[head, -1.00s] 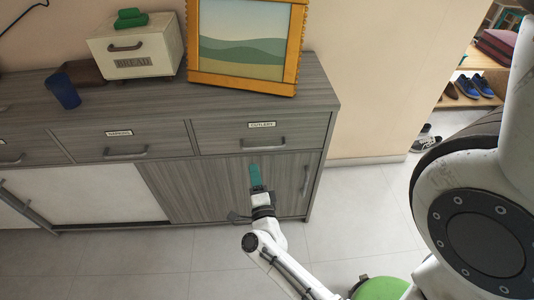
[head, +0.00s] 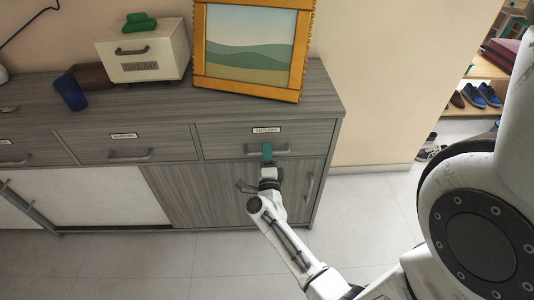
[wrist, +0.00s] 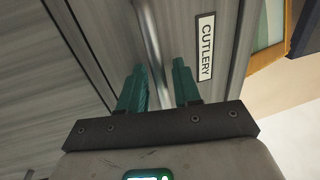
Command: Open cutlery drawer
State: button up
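The cutlery drawer (head: 222,140) is at the right end of the grey wooden sideboard, shut, with a "CUTLERY" label that also shows in the wrist view (wrist: 205,47). Its grey bar handle (head: 281,151) shows in the head view, and in the wrist view the handle (wrist: 152,42) runs up between the lines of my two teal fingers. My gripper (head: 267,153) is in front of the handle. In the wrist view my gripper (wrist: 160,80) is open, with a gap between the fingertips. Whether the handle is between the fingers or just beyond them is hard to tell.
A second labelled drawer (head: 125,148) is to the left. A cabinet door with a vertical handle (head: 310,186) is below. The tiled floor in front is mostly clear.

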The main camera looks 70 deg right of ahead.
jog(key=shift+d, duration=0.15)
jog(key=shift+c, duration=0.2)
grip_shut()
dwell(0.3)
